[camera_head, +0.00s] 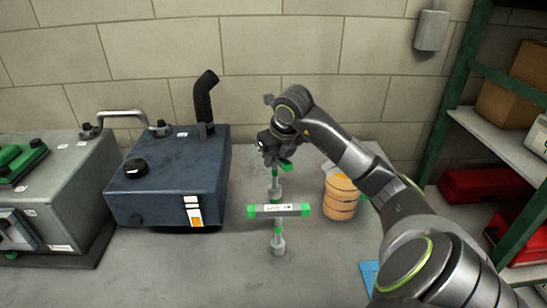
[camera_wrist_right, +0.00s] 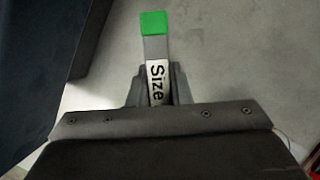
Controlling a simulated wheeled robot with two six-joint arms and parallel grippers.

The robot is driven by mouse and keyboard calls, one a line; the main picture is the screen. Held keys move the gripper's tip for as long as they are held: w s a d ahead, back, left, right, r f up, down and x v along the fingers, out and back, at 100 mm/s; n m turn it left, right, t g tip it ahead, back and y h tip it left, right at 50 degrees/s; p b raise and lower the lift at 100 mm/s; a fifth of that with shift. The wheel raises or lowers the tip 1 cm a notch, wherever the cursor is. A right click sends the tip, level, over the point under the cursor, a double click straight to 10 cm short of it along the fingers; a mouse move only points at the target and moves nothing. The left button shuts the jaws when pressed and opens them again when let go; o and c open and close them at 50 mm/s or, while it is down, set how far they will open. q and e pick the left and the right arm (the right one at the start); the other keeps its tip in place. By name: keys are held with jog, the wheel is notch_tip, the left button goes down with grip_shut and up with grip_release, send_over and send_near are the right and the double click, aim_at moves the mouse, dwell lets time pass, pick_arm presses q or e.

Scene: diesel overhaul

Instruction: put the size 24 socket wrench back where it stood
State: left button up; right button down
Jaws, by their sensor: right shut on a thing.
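My right gripper (camera_head: 277,157) is shut on the handle of a T-shaped socket wrench (camera_head: 275,179) with green parts and a grey socket. The wrench hangs upright with its socket end down, at or just above the bench; I cannot tell whether it touches. In the right wrist view, the fingers (camera_wrist_right: 157,88) grip the wrench's grey bar (camera_wrist_right: 155,48) with a green end; its label reads "Size", and the number is hidden. A second T-shaped socket wrench (camera_head: 279,211) stands upright nearer to me, its label too small to read. My left gripper is not in view.
A dark blue tank (camera_head: 165,180) with a black hose stands left of the wrenches. An orange ringed stack (camera_head: 341,197) stands to the right. A grey machine (camera_head: 60,190) is at far left, and a green-framed shelf (camera_head: 492,130) at right. Bare bench lies around the wrenches.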

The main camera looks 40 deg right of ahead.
jog(key=shift+f+b, duration=1.05)
jog(key=shift+f, duration=0.15)
jog(key=c, duration=0.7)
grip_release()
jog(key=shift+r, duration=0.1)
jog(key=shift+r+p, duration=2.5)
jog(key=shift+r, duration=2)
